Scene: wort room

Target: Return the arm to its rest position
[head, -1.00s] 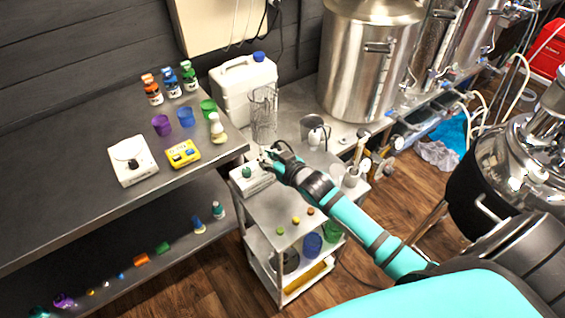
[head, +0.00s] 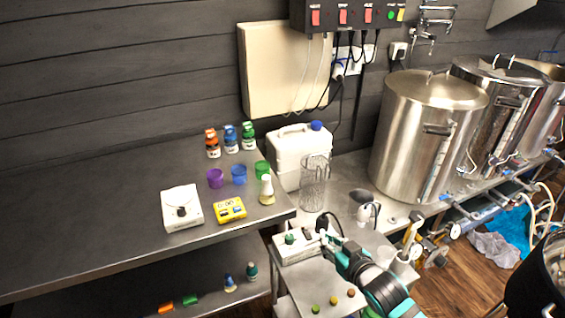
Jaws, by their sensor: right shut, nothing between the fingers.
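My right arm (head: 385,289) comes in from the lower right in the head view. Its gripper (head: 324,236) is shut and empty, at the top of the small steel cart, close to a white device (head: 297,246) with a green knob-like piece (head: 289,239) on it. I cannot tell whether the fingers touch the device. My left gripper is not in view.
The dark bench (head: 100,230) on the left holds a white scale (head: 181,208), a yellow meter (head: 230,209), colored cups and bottles. A glass cylinder (head: 314,185) and a white jug (head: 300,155) stand behind the gripper. Steel kettles (head: 420,140) stand to the right.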

